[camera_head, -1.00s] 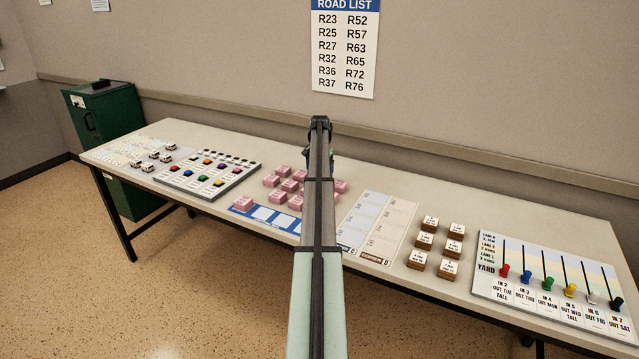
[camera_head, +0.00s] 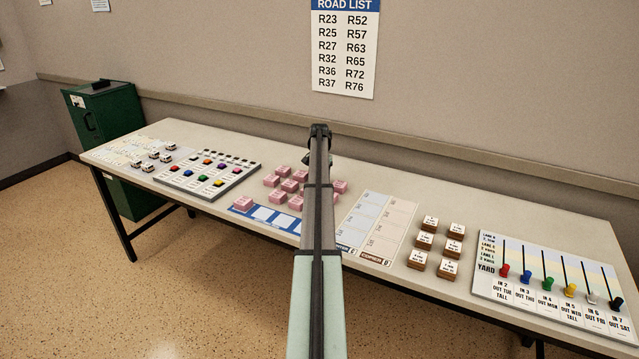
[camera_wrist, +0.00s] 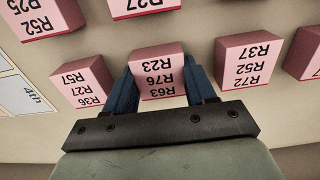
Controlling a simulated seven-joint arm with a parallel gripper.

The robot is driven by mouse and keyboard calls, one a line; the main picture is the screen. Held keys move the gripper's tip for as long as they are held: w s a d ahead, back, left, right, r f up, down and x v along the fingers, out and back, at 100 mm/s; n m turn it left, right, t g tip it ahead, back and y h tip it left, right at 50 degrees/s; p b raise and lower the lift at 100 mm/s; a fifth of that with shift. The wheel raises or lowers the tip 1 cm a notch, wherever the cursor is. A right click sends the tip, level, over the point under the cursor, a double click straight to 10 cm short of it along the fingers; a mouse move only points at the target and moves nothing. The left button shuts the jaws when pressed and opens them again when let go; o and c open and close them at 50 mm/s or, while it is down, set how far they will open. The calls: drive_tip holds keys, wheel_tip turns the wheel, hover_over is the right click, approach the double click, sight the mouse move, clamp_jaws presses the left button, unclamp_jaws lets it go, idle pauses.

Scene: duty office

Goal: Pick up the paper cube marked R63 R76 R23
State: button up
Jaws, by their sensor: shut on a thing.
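The pink paper cube marked R63 R76 R23 (camera_wrist: 158,76) is in the middle of the wrist view, its print upside down there. My gripper (camera_wrist: 160,84) has one blue finger on each side of it and is shut on it. I cannot tell whether the cube is touching the table or lifted. In the head view my arm hides the gripper and this cube. Other pink cubes (camera_head: 290,186) show to the left of my arm on the table.
Close beside the held cube are the cubes R57 R27 R36 (camera_wrist: 83,80) and R37 R52 R72 (camera_wrist: 247,60). A blue-edged card (camera_head: 262,214) lies in front of the pink cubes. Brown blocks (camera_head: 424,241) and a yard board (camera_head: 550,285) stand to the right. A road list (camera_head: 344,45) hangs on the wall.

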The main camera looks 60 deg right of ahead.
drive_tip(key=shift+c, duration=1.1)
